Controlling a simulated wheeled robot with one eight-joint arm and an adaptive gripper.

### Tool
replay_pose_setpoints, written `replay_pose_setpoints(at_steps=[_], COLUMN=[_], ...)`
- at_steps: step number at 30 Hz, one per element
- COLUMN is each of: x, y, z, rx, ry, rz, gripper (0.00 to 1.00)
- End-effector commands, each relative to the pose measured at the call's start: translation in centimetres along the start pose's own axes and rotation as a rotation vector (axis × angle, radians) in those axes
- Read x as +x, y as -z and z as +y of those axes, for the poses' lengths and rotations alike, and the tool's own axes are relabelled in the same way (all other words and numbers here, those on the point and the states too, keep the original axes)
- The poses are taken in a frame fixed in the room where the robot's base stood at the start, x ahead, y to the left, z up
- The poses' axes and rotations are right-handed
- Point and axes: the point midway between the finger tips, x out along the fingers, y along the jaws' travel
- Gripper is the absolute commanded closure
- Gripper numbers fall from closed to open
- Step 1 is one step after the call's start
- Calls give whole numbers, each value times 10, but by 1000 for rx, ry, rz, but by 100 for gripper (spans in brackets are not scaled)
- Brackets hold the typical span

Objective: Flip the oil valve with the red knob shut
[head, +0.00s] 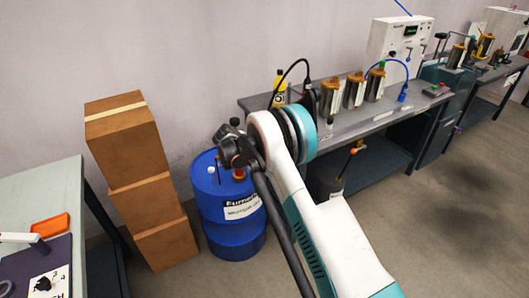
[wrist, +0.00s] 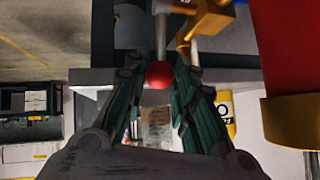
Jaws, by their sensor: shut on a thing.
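The red knob (wrist: 159,75) is a small round ball in the middle of the wrist view, on the end of a thin light rod (wrist: 161,38). My gripper (wrist: 161,68) has its two dark green fingers on either side of the knob and is shut on it. Brass-yellow valve parts (wrist: 209,20) show beyond the knob at the top. In the head view my arm reaches in from the lower right and covers the place where the fingers are. The knob cannot be made out there.
A large red and gold thing (wrist: 285,55) is close on the right in the wrist view. In the head view a blue drum (head: 230,222) stands below my wrist, beside stacked boxes (head: 150,190). A grey bench (head: 262,102) carries a yellow bottle (head: 280,92) and several metal cylinders.

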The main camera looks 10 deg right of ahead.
Motion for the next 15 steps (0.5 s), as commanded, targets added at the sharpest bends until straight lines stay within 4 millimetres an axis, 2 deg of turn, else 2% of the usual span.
replay_pose_setpoints(at_steps=[6,15], x=[-5,-7], y=[-6,-6], z=[-2,-1], rx=[-23,-32], ry=[12,14], rz=[84,121], gripper=[100,100])
